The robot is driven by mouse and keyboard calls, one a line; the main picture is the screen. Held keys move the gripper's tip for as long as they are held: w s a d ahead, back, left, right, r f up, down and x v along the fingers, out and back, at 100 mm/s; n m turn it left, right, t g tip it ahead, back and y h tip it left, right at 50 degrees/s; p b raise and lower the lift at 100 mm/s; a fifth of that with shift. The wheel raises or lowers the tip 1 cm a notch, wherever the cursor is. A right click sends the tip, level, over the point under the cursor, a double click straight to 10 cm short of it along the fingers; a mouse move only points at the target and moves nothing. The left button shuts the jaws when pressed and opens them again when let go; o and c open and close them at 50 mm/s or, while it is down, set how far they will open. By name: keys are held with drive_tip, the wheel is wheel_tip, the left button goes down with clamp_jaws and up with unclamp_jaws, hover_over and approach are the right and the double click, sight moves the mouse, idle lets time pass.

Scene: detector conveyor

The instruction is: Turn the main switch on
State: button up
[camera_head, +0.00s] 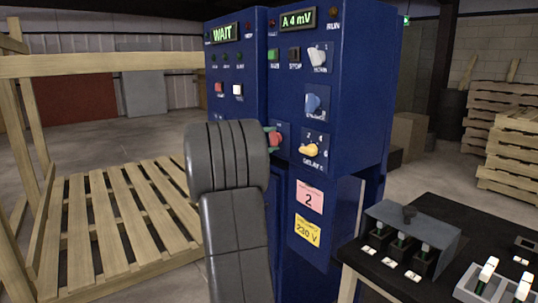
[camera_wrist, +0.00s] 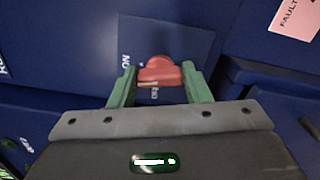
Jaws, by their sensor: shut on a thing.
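The main switch is a red knob (camera_head: 275,139) on the front of the blue cabinet, left of the yellow knob. My gripper's green fingers (camera_head: 270,134) are at it, partly hidden behind my grey arm. In the wrist view, the red knob (camera_wrist: 160,71) sits between the two green fingertips (camera_wrist: 159,78), one on each side, and the gripper is shut on it. An "ON" label shows on the plate just left of the knob. The knob's exact turn angle is hard to tell.
The blue cabinet (camera_head: 345,110) carries displays reading "WAIT" and "A 4 mV", small buttons, a white knob (camera_head: 317,56), a blue knob (camera_head: 313,103) and a yellow knob (camera_head: 309,150). A black table (camera_head: 390,285) with switch boxes stands at right. Wooden pallets (camera_head: 120,225) lie left.

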drive_tip(key=shift+f+m+b, duration=0.2)
drive_tip(key=shift+m+b, duration=1.3)
drive_tip(key=shift+b, duration=0.15)
drive_tip(key=shift+r, duration=0.1)
drive_tip(key=o, duration=1)
drive_tip(key=p+v, duration=0.2)
drive_tip(key=v, duration=1.1)
drive_tip(key=shift+s+a, duration=0.3)
drive_tip(key=shift+w, duration=0.1)
